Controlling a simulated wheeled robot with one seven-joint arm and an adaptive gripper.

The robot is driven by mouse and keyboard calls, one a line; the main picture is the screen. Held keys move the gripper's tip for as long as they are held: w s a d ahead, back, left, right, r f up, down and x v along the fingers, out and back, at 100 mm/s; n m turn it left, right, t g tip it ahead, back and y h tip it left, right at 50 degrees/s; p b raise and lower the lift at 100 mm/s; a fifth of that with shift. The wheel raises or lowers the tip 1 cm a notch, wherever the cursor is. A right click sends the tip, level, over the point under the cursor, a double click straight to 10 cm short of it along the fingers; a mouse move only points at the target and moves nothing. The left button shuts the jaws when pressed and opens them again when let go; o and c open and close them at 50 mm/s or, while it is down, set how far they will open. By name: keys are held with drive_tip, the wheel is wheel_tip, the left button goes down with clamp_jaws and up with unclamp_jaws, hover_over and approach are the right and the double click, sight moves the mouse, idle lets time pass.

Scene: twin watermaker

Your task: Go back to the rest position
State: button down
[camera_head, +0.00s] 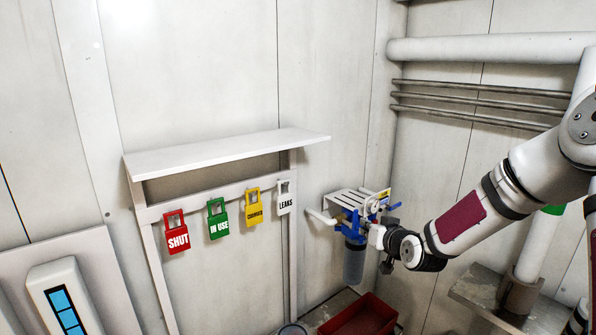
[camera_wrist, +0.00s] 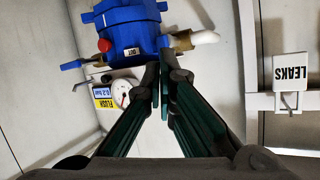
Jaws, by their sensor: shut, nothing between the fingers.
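My gripper (camera_wrist: 164,88) shows in the wrist view with its two dark green fingers together at the tips and nothing held. In the head view my gripper (camera_head: 387,266) is small and dark, beside the blue filter unit (camera_head: 354,226) on the wall. In the wrist view the blue filter head (camera_wrist: 130,28) is beyond my fingertips, with a red button, an "OUT" label and a blue valve handle. Whether the fingertips touch it I cannot tell; they look apart from it. My arm reaches in from the right of the head view.
A white shelf (camera_head: 225,150) has red "SHUT" (camera_head: 176,236), green "IN USE" (camera_head: 218,220), yellow (camera_head: 254,208) and white "LEAKS" (camera_head: 286,198) tags hanging below. A red bin (camera_head: 362,318) stands below the filter. Pipes (camera_head: 480,48) run along the right wall. A gauge (camera_wrist: 121,92) is left of my fingers.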

drive_tip(key=s+r+g+h, duration=0.1)
drive_tip(key=s+r+g, duration=0.1)
drive_tip(key=s+r, duration=0.35)
drive_tip(key=s+r+n+g+h, duration=0.1)
drive_tip(key=s+r+h, duration=0.15)
drive_tip(key=s, duration=0.65)
drive_tip(key=s+r+g+h, duration=0.1)
drive_tip(key=s+r+g, duration=0.1)
drive_tip(key=s+r, duration=0.4)
drive_tip(key=s+m+g+y, duration=0.1)
drive_tip(key=s+g, duration=0.2)
drive_tip(key=s, duration=1.8)
drive_tip(key=shift+s+r+b, duration=0.25)
drive_tip(key=shift+s+b, duration=0.05)
drive_tip(key=shift+b, duration=0.15)
